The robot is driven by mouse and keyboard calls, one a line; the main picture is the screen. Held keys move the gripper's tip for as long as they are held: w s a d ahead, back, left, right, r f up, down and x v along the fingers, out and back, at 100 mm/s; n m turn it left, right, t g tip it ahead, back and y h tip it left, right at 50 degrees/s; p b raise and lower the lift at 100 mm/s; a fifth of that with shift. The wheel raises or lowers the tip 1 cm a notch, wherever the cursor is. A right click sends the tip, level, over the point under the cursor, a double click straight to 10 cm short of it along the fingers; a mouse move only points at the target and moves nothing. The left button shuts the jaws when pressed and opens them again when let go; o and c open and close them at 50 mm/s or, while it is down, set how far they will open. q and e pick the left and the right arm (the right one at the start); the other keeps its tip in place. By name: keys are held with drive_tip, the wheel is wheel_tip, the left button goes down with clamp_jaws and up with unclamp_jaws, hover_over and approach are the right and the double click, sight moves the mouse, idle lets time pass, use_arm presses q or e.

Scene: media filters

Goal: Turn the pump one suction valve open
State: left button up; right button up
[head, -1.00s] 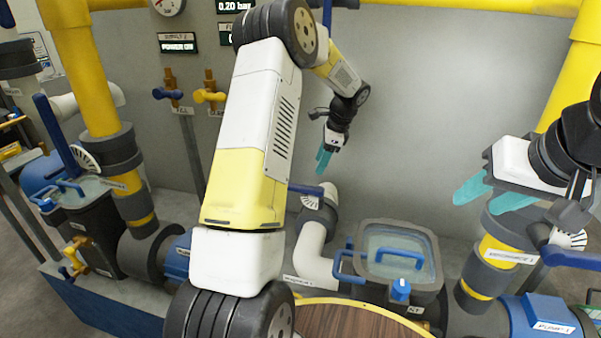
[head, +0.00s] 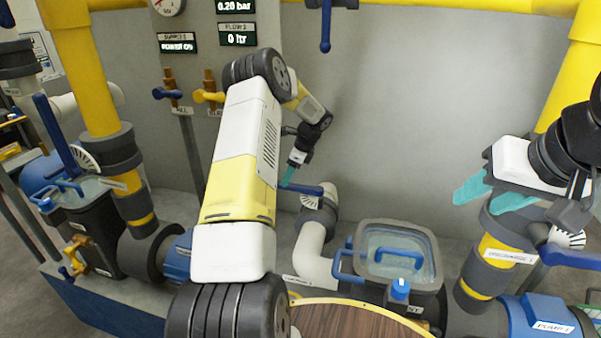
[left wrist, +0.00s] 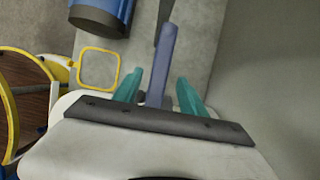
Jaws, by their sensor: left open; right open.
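The suction valve has a blue lever handle (head: 307,190) on a grey valve body (head: 319,212) with a fan-shaped dial, on top of a bent white pipe (head: 314,250). My left gripper (head: 286,182) is open at the left end of the handle, its teal fingers partly hidden by my arm. In the left wrist view the handle (left wrist: 168,50) runs between the two open teal fingers (left wrist: 160,78), with gaps visible on both sides. Pump one (head: 540,318) is blue and stands at the lower right. My right gripper (head: 474,204) is open and empty at the right.
A strainer tank with a clear lid (head: 398,252) stands right of the white pipe. A yellow pipe with another blue lever (head: 570,258) is at the far right. A blue lever (head: 326,28) hangs at the top.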

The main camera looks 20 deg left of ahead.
use_arm(q)
drive_tip(key=shift+a+x, duration=0.2)
drive_tip(key=shift+x, duration=0.65)
drive_tip(key=shift+a+x, duration=0.15)
drive_tip(key=shift+x, duration=0.65)
drive_tip(key=shift+r, duration=0.15)
clamp_jaws()
